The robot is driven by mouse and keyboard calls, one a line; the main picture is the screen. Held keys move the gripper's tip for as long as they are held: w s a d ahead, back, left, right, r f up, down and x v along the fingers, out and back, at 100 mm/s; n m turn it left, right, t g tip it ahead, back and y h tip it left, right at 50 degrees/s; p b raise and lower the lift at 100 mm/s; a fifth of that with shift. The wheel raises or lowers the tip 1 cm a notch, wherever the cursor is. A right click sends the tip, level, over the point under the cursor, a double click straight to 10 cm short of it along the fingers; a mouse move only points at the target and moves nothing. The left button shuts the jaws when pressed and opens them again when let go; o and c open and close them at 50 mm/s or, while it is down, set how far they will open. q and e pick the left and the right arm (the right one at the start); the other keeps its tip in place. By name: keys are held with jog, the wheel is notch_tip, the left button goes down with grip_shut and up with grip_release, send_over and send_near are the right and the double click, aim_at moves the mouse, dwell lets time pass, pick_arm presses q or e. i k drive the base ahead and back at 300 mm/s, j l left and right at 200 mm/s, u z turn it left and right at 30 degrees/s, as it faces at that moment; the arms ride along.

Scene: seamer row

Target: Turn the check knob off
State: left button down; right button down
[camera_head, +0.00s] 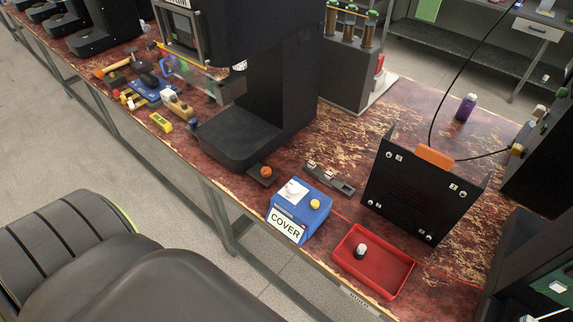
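No part in view carries a readable "check" label, so I cannot tell which one is the check knob. A blue box (297,214) labelled COVER stands near the table's front edge. On its top are a white knob (292,191) and a yellow button (315,204). A small dark box with an orange knob (266,172) sits just behind it to the left. A grey bar with small white-topped parts (330,178) lies behind it to the right. The knobs' settings are too small to read. Neither of my grippers is in view.
A red tray (348,262) holds a small black-and-white piece (360,251). A black panel (416,197) with an orange top piece stands behind it. A tall black machine (268,85) stands left, beside cluttered tools (150,88). A purple bottle (466,107) stands at the back right.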

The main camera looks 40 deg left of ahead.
aim_at(294, 187)
jog(key=k+j+u, duration=0.1)
jog(key=u, duration=0.75)
jog(key=j, duration=0.1)
